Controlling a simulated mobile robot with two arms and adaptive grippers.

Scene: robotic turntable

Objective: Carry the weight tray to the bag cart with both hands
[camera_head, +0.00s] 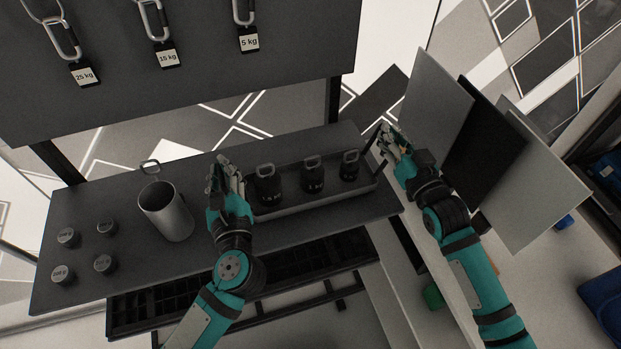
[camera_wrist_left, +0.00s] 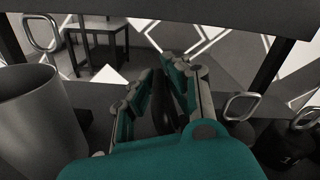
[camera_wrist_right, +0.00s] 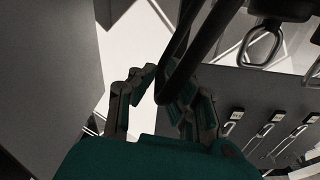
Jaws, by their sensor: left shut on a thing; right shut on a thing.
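The weight tray (camera_head: 322,198) is a long, low grey tray at the right part of the dark table in the head view. Black weights with metal loops stand in it: one at its left (camera_head: 268,187), one in the middle (camera_head: 313,178), one at the right (camera_head: 349,168). My left gripper (camera_head: 226,172) is shut on the dark handle at the tray's left end, which the hand mostly hides. My right gripper (camera_head: 387,146) is shut on the black handle at the right end; this handle (camera_wrist_right: 174,84) runs between the fingers in the right wrist view. I cannot tell whether the tray touches the table. No bag cart is identifiable.
On the dark table (camera_head: 110,215) stand a metal cylinder (camera_head: 167,212) and several small round weights (camera_head: 104,264) at the left. Upright panels (camera_head: 435,105) stand close to my right arm.

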